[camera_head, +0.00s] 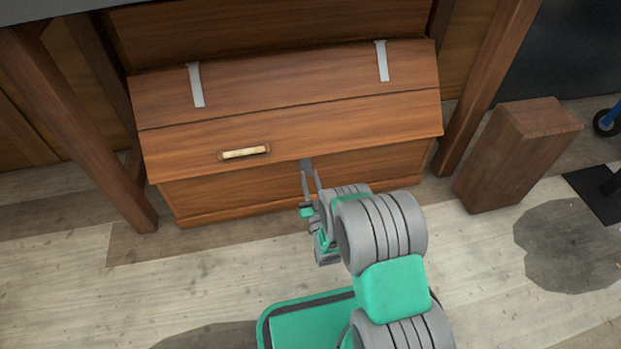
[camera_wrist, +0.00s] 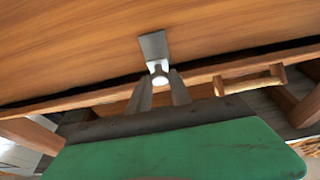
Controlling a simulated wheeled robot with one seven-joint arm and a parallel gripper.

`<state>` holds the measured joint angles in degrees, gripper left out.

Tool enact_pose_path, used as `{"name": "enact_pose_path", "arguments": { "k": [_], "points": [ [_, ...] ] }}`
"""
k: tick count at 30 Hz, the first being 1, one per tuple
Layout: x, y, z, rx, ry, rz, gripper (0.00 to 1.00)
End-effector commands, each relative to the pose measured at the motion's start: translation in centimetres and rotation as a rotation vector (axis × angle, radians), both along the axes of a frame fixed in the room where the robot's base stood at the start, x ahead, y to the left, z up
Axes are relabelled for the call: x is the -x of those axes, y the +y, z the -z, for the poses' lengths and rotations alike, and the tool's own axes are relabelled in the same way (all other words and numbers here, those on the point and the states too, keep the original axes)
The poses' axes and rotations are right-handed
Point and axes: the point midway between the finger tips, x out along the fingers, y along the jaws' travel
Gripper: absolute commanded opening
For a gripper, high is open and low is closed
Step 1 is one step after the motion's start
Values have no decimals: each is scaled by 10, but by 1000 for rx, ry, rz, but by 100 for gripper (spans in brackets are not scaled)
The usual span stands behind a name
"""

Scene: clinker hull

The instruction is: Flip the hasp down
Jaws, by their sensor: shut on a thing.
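The hasp (camera_head: 306,163) is a small grey metal plate at the front edge of the wooden chest's lid (camera_head: 350,122). In the wrist view the hasp (camera_wrist: 154,46) runs from the wood to a pale rounded end between my fingertips. My gripper (camera_head: 312,181) reaches it from the front and below, and its two fingers are shut on that end. In the wrist view my gripper (camera_wrist: 160,82) shows both fingers close around it. The lid is down on the chest body (camera_head: 240,190). The fingers partly hide the hasp's lower end.
A pale handle (camera_head: 244,152) is on the lid, left of the hasp; it also shows in the wrist view (camera_wrist: 250,83). Two grey hinge straps (camera_head: 196,85) lie on the lid. A wooden block (camera_head: 515,155) stands right of the chest. Slanting wooden posts flank the chest. Floor at front left is clear.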

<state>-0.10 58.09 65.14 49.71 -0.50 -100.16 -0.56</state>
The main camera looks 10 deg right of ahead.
Motion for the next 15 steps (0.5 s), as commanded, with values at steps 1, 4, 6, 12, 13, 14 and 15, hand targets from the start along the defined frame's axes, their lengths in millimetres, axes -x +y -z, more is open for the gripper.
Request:
{"name": "enact_pose_path", "arguments": {
  "k": [1, 4, 6, 12, 13, 14, 15],
  "points": [
    [-2, 0, 4, 0, -34, 0, 0],
    [-5, 0, 7, 0, -102, 0, 0],
    [-7, 0, 9, -1, -144, 0, 0],
    [-12, 0, 12, -1, -227, 0, 0],
    [-13, 0, 12, -1, -235, 0, 0],
    [-14, 0, 12, -1, -243, 0, 0],
    [-14, 0, 12, -1, -252, 0, 0]
  ]
}}
